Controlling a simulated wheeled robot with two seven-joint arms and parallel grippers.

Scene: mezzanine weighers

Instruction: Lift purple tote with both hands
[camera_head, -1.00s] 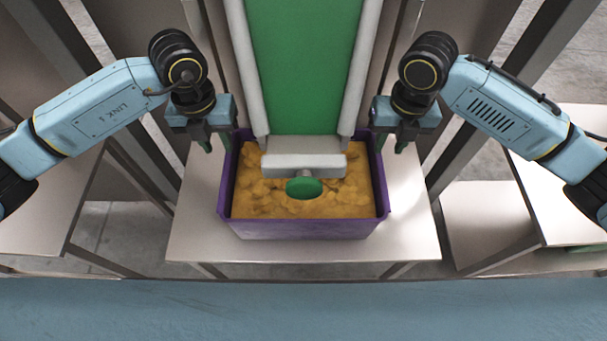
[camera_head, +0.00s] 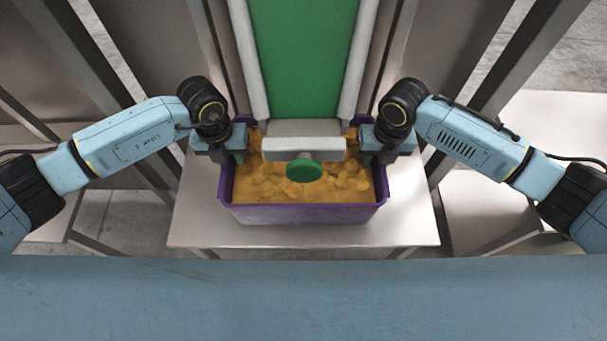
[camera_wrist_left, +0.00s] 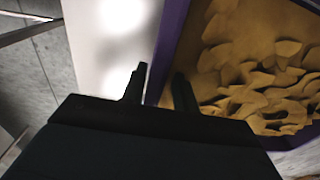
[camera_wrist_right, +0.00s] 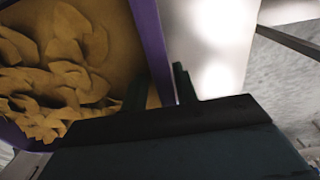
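The purple tote (camera_head: 303,214), full of yellow-orange chips (camera_head: 258,183), sits upright on a pale table under a green chute. My left gripper (camera_head: 234,156) is at the tote's left side wall, and my right gripper (camera_head: 372,157) is at its right side wall. In the left wrist view, the open fingers (camera_wrist_left: 160,90) straddle the purple wall (camera_wrist_left: 170,45), one outside and one over the chips. In the right wrist view, the open fingers (camera_wrist_right: 161,90) likewise straddle the other wall (camera_wrist_right: 149,35). The fingertips' depth along the walls is hard to tell.
The green chute (camera_head: 303,65) with pale rails comes down over the tote's back part. A grey bar (camera_head: 303,149) with a green knob (camera_head: 304,171) hangs above the chips. The pale table (camera_head: 200,228) is bare around the tote. Steel posts stand on both sides.

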